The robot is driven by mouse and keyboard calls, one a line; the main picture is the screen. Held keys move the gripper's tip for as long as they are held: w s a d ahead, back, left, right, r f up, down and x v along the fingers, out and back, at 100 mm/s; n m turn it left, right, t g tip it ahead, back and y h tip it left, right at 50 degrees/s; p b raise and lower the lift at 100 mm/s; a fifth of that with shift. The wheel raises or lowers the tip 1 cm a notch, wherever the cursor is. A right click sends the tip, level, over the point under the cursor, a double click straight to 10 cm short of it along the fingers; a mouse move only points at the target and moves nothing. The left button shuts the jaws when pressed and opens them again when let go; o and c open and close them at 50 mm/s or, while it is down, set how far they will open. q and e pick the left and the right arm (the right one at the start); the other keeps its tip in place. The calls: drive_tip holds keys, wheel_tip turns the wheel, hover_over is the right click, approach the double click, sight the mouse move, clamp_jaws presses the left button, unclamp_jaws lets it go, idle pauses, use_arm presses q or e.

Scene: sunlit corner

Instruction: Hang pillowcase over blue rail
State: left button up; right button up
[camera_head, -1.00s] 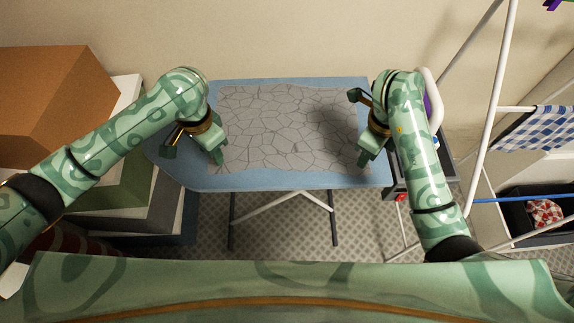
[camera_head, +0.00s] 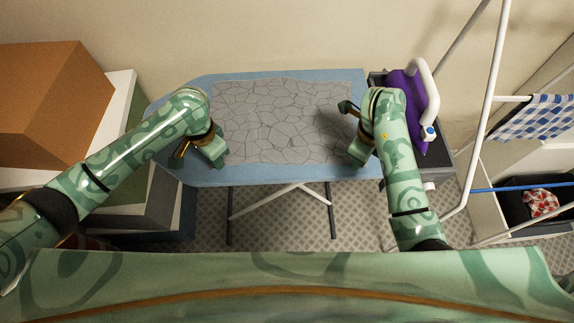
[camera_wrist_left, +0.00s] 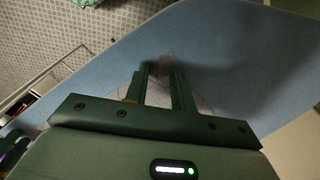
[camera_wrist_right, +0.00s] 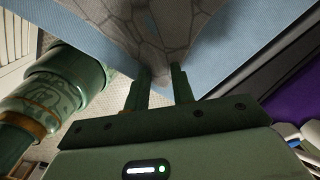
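The pillowcase (camera_head: 285,120) is a grey cloth with a dark crack-like pattern, spread on the blue ironing board (camera_head: 240,180). My left gripper (camera_head: 216,160) is at its near left corner; in the left wrist view the fingers (camera_wrist_left: 162,72) close in on the cloth's pointed corner. My right gripper (camera_head: 358,158) is at its near right corner; the right wrist view shows the cloth (camera_wrist_right: 165,25) narrowing to a point between the fingers (camera_wrist_right: 161,72). Both appear shut on the cloth. The blue rail (camera_head: 520,187) runs across the white drying rack at right, with nothing on it.
The white rack (camera_head: 486,110) carries a blue checked cloth (camera_head: 540,117) on an upper bar. A dark bin with a red-and-white cloth (camera_head: 540,203) stands behind the rail. A purple cloth (camera_head: 405,85) lies right of the board. Boxes (camera_head: 50,105) crowd the left.

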use_arm(q)
clamp_jaws()
use_arm(e)
clamp_jaws()
